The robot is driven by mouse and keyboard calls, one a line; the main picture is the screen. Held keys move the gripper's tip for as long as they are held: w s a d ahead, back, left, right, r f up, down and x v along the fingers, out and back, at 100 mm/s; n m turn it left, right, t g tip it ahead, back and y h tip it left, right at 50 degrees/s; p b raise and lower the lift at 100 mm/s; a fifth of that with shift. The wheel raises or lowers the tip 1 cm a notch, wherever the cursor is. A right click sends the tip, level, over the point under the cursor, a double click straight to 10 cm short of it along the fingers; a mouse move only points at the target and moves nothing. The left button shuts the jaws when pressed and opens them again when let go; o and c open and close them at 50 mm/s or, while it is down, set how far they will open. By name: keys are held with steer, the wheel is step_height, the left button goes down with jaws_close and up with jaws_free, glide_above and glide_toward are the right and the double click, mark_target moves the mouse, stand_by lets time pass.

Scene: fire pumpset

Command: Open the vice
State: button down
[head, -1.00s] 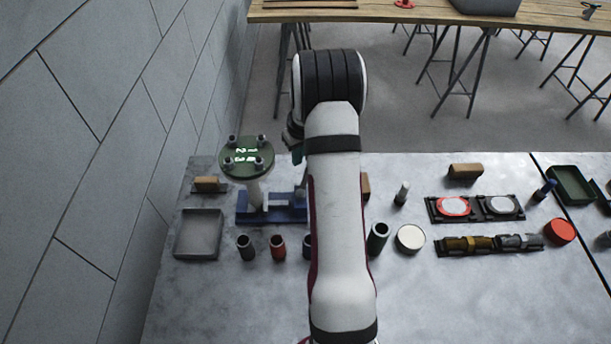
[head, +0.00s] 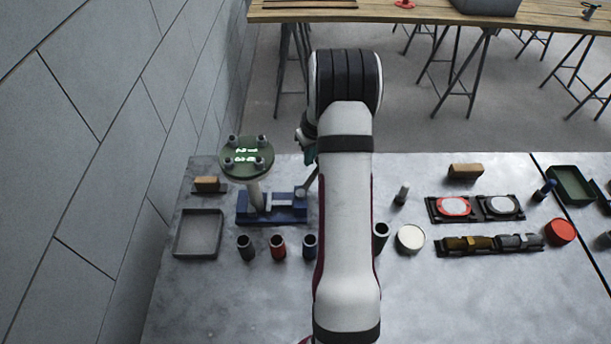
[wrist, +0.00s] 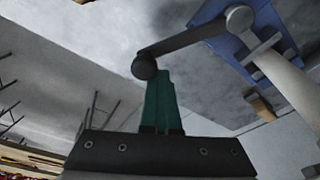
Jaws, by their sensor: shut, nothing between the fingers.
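The blue vice (head: 272,215) stands on the grey bench, left of my arm. A pale stem rises from its left part and carries a round green flange (head: 247,160) with several studs and lit markings. The vice's grey handle (wrist: 190,40) shows in the wrist view, running from a hub near the blue body (wrist: 268,45) to a ball end (wrist: 144,67). My gripper (wrist: 162,76) is shut and empty; its green fingertips are right beside the ball end, and I cannot tell whether they touch it. My arm hides most of the gripper in the head view.
A grey tray (head: 199,233) and several dark and red cups (head: 278,247) stand at the front left. A wooden-handled block (head: 207,184) is behind the tray. A white round lid (head: 410,239) and dark fixtures (head: 490,243) are at right. A wall bounds the left.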

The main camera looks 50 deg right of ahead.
steer(key=shift+s+d, duration=0.2)
steer(key=shift+s, duration=0.15)
steer(key=shift+s+d, duration=0.2)
steer(key=shift+s, duration=0.3)
steer(key=shift+s+d, duration=0.15)
steer(key=shift+s, duration=0.35)
steer(key=shift+s, duration=0.1)
steer(key=shift+s+d, duration=0.15)
steer(key=shift+s, duration=0.75)
